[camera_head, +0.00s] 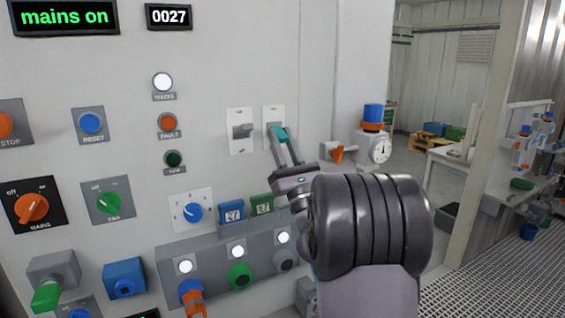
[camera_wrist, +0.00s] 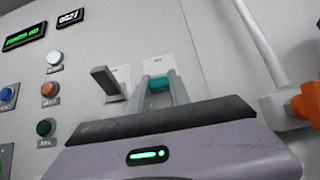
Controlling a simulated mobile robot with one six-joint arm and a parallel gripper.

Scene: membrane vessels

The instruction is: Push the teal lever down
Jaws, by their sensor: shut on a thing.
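The teal lever (camera_head: 280,132) is on a white plate at the right side of the panel. My gripper (camera_head: 281,140) reaches up to it from the lower right, with its fingers at the lever. In the wrist view the teal lever (camera_wrist: 159,83) lies between the two finger tips (camera_wrist: 160,86), and the gripper is shut on it. The fingers hide part of the lever and its plate, so its exact angle is hard to tell.
A grey lever (camera_head: 242,131) on its own plate stands close on the left. An orange handle (camera_head: 338,153) juts out to the right. Below are a blue dial (camera_head: 193,212), tags and lit buttons. The doorway is open at the right.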

